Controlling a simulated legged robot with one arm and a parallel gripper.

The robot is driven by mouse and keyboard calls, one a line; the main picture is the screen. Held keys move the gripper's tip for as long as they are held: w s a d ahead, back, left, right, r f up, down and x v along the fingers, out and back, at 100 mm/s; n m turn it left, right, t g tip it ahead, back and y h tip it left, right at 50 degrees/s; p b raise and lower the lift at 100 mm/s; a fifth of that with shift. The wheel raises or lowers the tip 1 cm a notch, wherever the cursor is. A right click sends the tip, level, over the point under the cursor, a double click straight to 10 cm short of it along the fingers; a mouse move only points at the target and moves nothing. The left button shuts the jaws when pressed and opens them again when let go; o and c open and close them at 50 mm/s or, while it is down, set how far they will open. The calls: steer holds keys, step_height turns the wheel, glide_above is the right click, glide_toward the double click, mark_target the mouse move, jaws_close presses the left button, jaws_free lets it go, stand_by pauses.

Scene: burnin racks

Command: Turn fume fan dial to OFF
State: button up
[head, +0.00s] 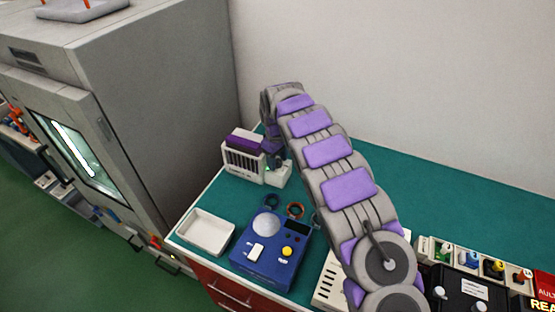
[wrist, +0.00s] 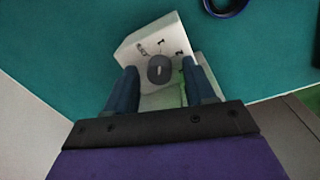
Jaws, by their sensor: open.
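The fume fan dial (wrist: 160,70) is a dark grey round knob on a white box (wrist: 135,47), with a small light mark on it. Black markings surround it, including what looks like a 1 and a 2; the label at left is too blurred to read. My gripper (wrist: 163,82) is open, with one dark blue finger on each side of the knob's near side. I cannot tell whether the fingers touch it. In the head view the white box (head: 279,178) stands at the back of the bench under my gripper (head: 273,158), and the dial's face is hidden.
A white rack (head: 242,165) with a purple item stands left of the box. A white tray (head: 206,232), a blue device (head: 268,262) and small rings (head: 295,210) lie in front. Several connectors and a black box line the right front. The teal bench (head: 460,200) is clear at back right.

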jaws_close()
stand_by(0.5)
steer(key=shift+r+p, duration=0.1)
steer(key=shift+p, duration=0.3)
steer(key=n+p, duration=0.4)
steer(key=p, duration=0.1)
steer(key=shift+d+r+n, duration=0.1)
steer(key=shift+r+n, duration=0.1)
steer(key=shift+n, duration=0.2)
steer(key=n+p, duration=0.4)
steer(key=p, duration=0.1)
steer(key=shift+f+n, duration=0.15)
steer(key=shift+n, duration=0.25)
steer(key=shift+w+n+p, duration=0.1)
steer(key=shift+n+p, duration=0.2)
steer(key=shift+p, duration=0.1)
